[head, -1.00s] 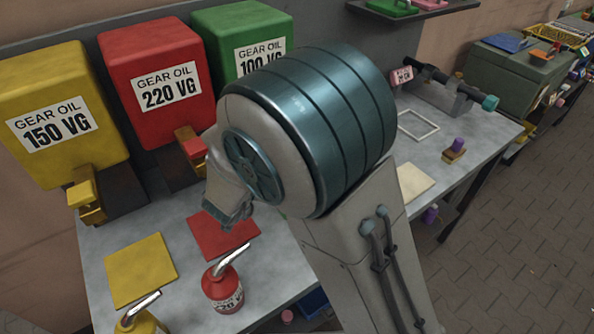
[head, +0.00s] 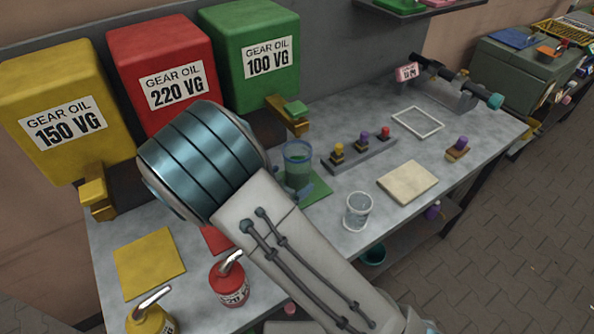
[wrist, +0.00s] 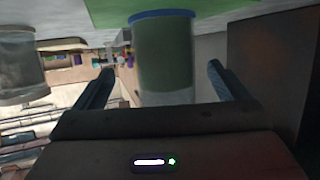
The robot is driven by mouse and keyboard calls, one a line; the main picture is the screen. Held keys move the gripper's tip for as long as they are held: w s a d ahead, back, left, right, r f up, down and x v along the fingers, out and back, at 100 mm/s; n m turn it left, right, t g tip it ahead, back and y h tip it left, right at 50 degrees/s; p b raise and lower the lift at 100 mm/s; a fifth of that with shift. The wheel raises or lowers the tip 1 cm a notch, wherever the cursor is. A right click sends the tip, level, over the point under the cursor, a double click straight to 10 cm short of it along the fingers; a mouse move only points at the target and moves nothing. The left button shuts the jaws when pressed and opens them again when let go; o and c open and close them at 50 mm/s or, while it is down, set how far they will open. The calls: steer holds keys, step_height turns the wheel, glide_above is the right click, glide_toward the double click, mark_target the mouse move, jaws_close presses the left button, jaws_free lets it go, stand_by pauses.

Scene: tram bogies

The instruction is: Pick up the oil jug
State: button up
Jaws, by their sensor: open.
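The oil jug (head: 298,172) is a clear jug with a blue rim and green oil in it. It stands upright on a green mat (head: 320,187) below the green gear oil tank. In the wrist view, which is upside down, the jug (wrist: 165,50) shows in front of my gripper (wrist: 159,69), in line with the gap between the fingers. The fingers are spread apart with nothing gripped. I cannot tell how far the jug is from the fingertips.
A clear empty beaker (head: 358,211) stands right of the jug, near the front edge. A rack with coloured knobs (head: 358,153) lies behind it. Red (head: 229,284) and yellow (head: 150,318) oil cans stand at front left. Green (head: 250,60), red (head: 165,65) and yellow (head: 65,110) tanks line the back.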

mark_target(290, 177)
steer(key=x, duration=0.2)
steer(key=p+x, duration=0.1)
steer(key=x, duration=0.1)
steer(key=shift+w+a+r, duration=0.15)
steer(key=shift+w+r, duration=0.05)
steer(key=shift+w, duration=0.1)
steer(key=shift+w+d+f, duration=0.25)
steer(key=shift+w+d, duration=0.05)
steer(key=shift+w, duration=0.15)
steer(key=c, duration=1.2)
steer(key=shift+r, duration=0.2)
steer(key=shift+r, duration=1.6)
steer(key=s+a, duration=0.3)
steer(key=a, duration=0.1)
steer(key=s+a+b, duration=0.1)
steer(key=s+a, duration=0.2)
steer(key=a, duration=0.2)
steer(key=s+a+b, duration=0.1)
steer(key=s+a, duration=0.2)
steer(key=a, duration=0.2)
steer(key=shift+s, duration=0.2)
steer(key=shift+s+a+b, duration=0.15)
steer(key=shift+a+b, duration=0.1)
steer(key=shift+b, duration=0.05)
steer(key=shift+d, duration=0.1)
